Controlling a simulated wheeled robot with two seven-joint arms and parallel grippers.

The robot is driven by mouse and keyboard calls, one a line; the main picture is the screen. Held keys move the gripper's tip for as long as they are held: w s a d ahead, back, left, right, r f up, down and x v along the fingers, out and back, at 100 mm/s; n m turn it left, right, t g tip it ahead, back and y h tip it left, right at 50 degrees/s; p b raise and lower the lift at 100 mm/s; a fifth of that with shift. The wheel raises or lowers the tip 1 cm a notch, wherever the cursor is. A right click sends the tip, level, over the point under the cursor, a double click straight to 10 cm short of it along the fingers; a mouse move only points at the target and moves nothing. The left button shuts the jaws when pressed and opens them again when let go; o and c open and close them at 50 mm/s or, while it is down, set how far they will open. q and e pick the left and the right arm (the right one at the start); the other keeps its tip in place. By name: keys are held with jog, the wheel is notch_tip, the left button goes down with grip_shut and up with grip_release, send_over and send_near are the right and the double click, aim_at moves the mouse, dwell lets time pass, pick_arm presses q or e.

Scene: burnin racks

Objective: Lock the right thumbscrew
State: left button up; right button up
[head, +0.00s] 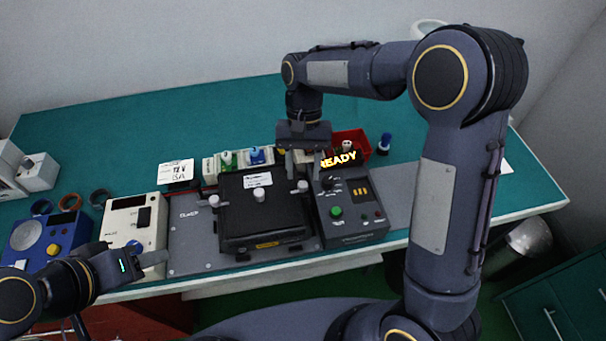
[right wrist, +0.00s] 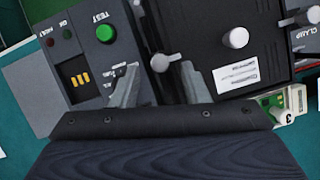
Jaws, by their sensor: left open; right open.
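The right thumbscrew (head: 302,186) is a pale round knob at the right edge of a black lidded fixture (head: 262,222). In the right wrist view the thumbscrew (right wrist: 160,62) shows between my right fingertips, with a gap on each side. My right gripper (head: 303,172) is open, pointing down at the thumbscrew from above; I cannot tell its exact height. A middle knob (head: 259,195) and a left thumbscrew (head: 221,199) sit on the same fixture. My left gripper (head: 152,254) is open and empty at the front left, near a white instrument.
A red bin (head: 352,141) and small boards (head: 229,159) are behind. The white instrument (head: 128,222) and a blue one (head: 48,235) stand left.

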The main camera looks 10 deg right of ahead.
jog(key=v, duration=0.5)
jog(key=shift+w+r, duration=0.1)
jog(key=shift+r, duration=0.15)
jog(key=shift+d, duration=0.1)
jog(key=s+d+r+t+y, duration=0.3)
jog(key=s+d+r+t, duration=0.2)
jog(key=s+d, duration=0.45)
jog(key=s+d+f+n+t, duration=0.1)
jog(key=s+f+t, duration=0.2)
jog(key=s, duration=0.8)
jog(key=shift+t, duration=0.9)
jog(key=shift+s+d, duration=0.1)
